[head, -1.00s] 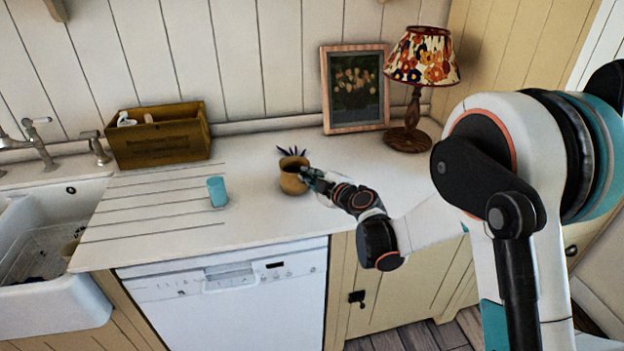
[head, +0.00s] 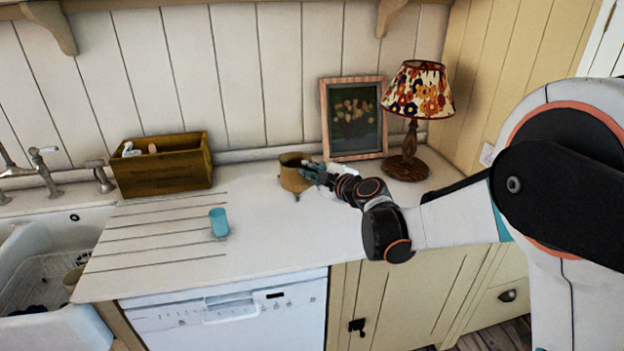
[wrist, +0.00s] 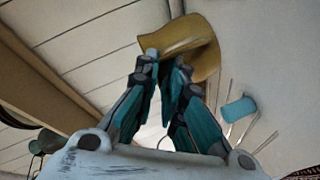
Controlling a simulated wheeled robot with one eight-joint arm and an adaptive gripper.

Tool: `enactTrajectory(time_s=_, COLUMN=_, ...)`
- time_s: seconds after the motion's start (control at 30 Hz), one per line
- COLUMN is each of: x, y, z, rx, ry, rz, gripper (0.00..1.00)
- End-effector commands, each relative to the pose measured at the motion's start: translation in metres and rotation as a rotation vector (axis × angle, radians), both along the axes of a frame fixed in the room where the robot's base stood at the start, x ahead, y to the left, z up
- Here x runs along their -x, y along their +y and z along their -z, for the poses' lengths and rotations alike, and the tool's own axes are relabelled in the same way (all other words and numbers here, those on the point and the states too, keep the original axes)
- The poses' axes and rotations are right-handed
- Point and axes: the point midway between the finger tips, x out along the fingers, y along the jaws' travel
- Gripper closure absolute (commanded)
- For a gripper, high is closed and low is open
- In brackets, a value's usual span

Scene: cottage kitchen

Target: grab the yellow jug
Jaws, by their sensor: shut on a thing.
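The yellow jug (head: 293,174) is a mustard-coloured round pot. In the head view it hangs a little above the white counter, left of my gripper (head: 314,174). In the wrist view the jug (wrist: 200,42) lies beyond the fingertips of my gripper (wrist: 165,60), which are closed on its near edge. The jug appears tilted there. The exact grip point is partly hidden by the fingers.
A light-blue cup (head: 219,222) stands on the counter (head: 270,240) left of the jug. A wooden box (head: 165,172), a framed picture (head: 353,118) and a lamp (head: 410,130) stand along the back wall. The sink (head: 40,260) is at left.

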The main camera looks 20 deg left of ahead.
Motion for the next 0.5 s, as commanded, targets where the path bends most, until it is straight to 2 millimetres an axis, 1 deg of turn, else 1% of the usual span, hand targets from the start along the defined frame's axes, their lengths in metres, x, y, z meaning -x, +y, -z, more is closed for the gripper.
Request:
enactTrajectory(time_s=0.03, x=0.000, y=0.000, z=-0.008, rx=-0.001, ry=0.000, rz=0.001, gripper=1.00)
enactTrajectory(time_s=0.2, x=0.000, y=0.000, z=-0.024, rx=-0.001, ry=0.000, rz=0.001, gripper=1.00)
enactTrajectory(time_s=0.5, x=0.000, y=0.000, z=-0.042, rx=-0.001, ry=0.000, rz=0.001, gripper=1.00)
